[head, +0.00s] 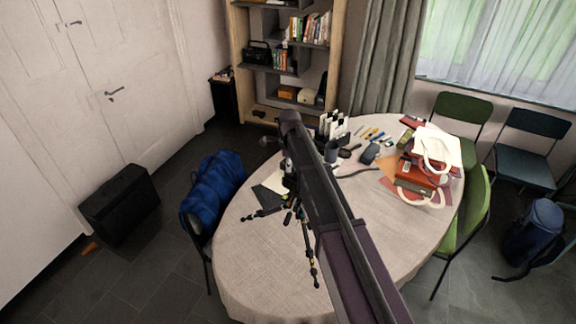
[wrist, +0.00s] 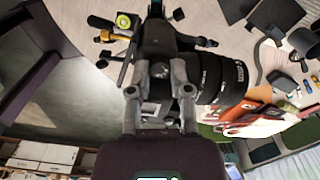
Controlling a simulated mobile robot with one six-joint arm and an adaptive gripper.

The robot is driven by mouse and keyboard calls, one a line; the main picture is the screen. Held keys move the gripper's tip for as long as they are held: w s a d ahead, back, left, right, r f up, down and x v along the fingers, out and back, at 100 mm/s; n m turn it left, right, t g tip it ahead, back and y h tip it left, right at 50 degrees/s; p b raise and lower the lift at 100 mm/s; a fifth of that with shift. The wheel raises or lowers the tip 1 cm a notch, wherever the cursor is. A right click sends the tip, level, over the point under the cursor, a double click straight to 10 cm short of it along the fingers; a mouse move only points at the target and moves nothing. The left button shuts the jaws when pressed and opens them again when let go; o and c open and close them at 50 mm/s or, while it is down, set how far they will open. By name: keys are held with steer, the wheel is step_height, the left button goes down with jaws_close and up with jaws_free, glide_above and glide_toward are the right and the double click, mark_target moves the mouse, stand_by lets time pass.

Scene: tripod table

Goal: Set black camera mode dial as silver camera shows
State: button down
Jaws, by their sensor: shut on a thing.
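The black camera (wrist: 170,35) with its large ribbed lens (wrist: 222,78) fills the upper middle of the wrist view. My gripper (wrist: 160,88) is at the camera, its two fingers on either side of a small round dial (wrist: 160,71). It is shut on that dial, though the fingers partly hide the contact. In the head view my arm covers most of the camera and gripper. The black tripod (head: 306,238) stands on the table with its legs spread. I cannot make out the silver camera or read the dial's mark.
The round table (head: 250,262) has a clear front. A black case (head: 120,204) stands by the doors.

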steer(key=shift+w+n, duration=0.1)
steer(key=shift+n, duration=1.6)
steer(key=c, duration=0.5)
jaws_free()
steer(key=shift+c, duration=0.2)
